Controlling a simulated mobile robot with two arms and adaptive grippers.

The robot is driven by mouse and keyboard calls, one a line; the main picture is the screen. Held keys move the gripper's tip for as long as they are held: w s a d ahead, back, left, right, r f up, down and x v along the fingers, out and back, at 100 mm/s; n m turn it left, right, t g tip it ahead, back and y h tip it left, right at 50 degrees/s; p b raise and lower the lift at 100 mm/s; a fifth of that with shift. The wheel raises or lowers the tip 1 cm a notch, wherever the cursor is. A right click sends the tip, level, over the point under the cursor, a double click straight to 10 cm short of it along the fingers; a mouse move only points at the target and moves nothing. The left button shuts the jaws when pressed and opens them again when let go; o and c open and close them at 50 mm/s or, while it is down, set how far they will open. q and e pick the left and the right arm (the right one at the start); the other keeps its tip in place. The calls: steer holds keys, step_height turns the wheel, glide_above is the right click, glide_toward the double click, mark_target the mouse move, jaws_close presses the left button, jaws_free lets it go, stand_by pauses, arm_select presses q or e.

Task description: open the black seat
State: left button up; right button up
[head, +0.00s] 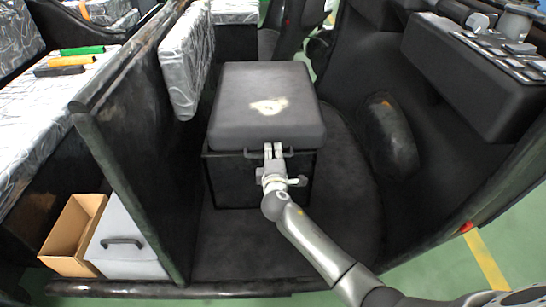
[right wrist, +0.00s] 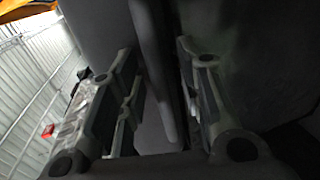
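The black seat (head: 240,115) is a box with a dark grey padded top that has a pale worn patch. Its lid looks level and closed on the dark box (head: 228,182). A thin dark handle (head: 293,153) runs along the front edge below the cushion. My right gripper (head: 273,150) is at the middle of this handle, reaching in from the front right. In the right wrist view its two fingers (right wrist: 156,62) stand apart, with a grey bar, apparently the handle (right wrist: 152,75), between them. A gap shows beside the bar. My left gripper is not in view.
A cardboard box (head: 72,235) and grey bin (head: 130,235) sit at lower left. A control console (head: 460,85) is at right. The space above the seat is clear.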

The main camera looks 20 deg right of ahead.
steer(key=shift+w, duration=0.1)
jaws_close()
stand_by(0.5)
